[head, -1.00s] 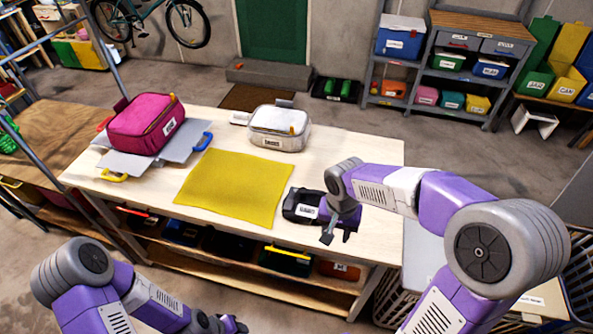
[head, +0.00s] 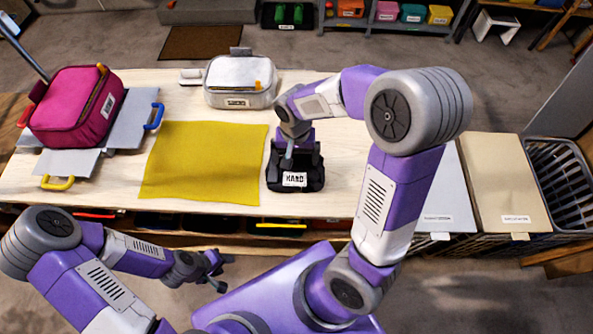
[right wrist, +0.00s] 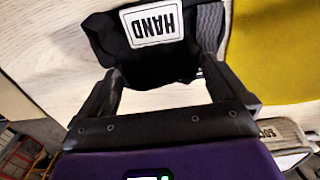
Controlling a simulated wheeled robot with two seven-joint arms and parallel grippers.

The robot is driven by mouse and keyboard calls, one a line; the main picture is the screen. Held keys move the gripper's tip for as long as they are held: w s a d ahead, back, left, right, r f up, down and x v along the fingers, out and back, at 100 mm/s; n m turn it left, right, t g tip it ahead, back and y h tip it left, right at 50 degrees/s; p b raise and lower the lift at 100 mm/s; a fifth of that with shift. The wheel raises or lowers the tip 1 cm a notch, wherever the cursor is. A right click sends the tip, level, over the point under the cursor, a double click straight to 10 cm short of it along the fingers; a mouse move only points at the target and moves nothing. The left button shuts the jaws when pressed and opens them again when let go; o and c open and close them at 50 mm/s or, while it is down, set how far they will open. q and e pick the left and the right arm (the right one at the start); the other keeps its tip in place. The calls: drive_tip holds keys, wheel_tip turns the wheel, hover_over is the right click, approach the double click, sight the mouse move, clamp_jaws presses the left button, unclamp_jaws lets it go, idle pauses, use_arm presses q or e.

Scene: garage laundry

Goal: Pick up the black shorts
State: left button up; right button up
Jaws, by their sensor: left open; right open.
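The black shorts (head: 283,182) lie as a folded dark bundle on the pale table, right of the yellow cloth, with a white label reading HAND. My right gripper (head: 298,160) is directly over the bundle's far part, pointing down. In the right wrist view my right gripper (right wrist: 162,75) is open, with its fingers on either side of the black fabric (right wrist: 160,60); I cannot tell whether they touch it. My left gripper (head: 217,268) is open and empty in front of the table's near edge.
The yellow cloth (head: 203,162) lies flat beside the shorts. A white-grey bag (head: 240,85) stands behind it. A pink bag (head: 75,108) sits on grey boards at the left. Lidded hampers (head: 510,180) stand right of the table. Bare tabletop shows right of the shorts.

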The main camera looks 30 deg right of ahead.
drive_tip(key=shift+f, duration=0.3)
drive_tip(key=shift+c, duration=0.5)
drive_tip(key=c, duration=1.5)
drive_tip(key=shift+r, duration=0.15)
